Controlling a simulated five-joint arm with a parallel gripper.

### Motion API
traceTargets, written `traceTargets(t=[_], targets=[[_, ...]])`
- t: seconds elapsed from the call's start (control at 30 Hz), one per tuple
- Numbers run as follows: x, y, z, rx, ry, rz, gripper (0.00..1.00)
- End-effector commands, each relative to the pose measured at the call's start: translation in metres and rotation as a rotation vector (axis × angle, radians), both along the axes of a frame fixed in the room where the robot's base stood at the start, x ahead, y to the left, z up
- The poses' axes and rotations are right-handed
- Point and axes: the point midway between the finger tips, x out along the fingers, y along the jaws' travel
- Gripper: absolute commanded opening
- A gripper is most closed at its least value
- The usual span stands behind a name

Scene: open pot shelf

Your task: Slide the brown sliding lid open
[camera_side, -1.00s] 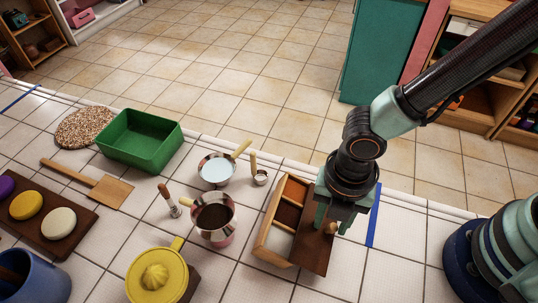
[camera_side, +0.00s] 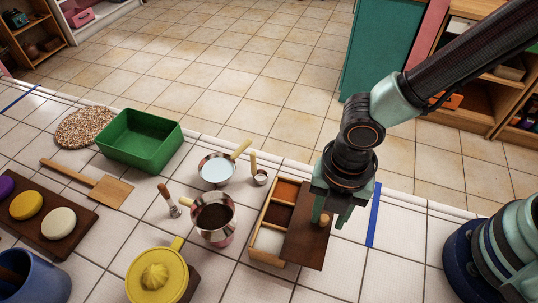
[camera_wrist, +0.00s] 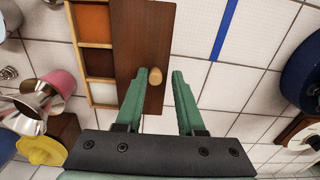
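The brown sliding lid (camera_side: 306,245) lies over the right part of a shallow wooden box (camera_side: 251,246). The box's left side is uncovered, showing orange, brown and white compartments. The lid also shows in the wrist view (camera_wrist: 143,30), with a round wooden knob (camera_wrist: 154,75) near its right edge. My gripper (camera_wrist: 160,73) is open, its green fingers apart around the knob. The knob is close to the left fingertip, with a clear gap to the right one. In the side view, my gripper (camera_side: 331,215) is over the lid's right edge, and the knob (camera_side: 323,219) shows between the fingers.
A green bin (camera_side: 140,140) is farther left. A blue strip (camera_side: 374,215) marks the counter on the right, where the tiles are mostly clear.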

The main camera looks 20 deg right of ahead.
Motion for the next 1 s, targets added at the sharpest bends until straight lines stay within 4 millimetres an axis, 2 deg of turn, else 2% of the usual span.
traceTargets(t=[0.4,0.83,0.93,1.0], targets=[[0.000,0.001,0.031,0.001,-0.001,0.001,0.38],[0.000,0.000,0.036,0.000,0.000,-0.004,0.38],[0.008,-0.006,0.043,0.013,-0.011,-0.075,0.38],[0.020,-0.016,0.053,0.036,-0.027,-0.199,0.38]])
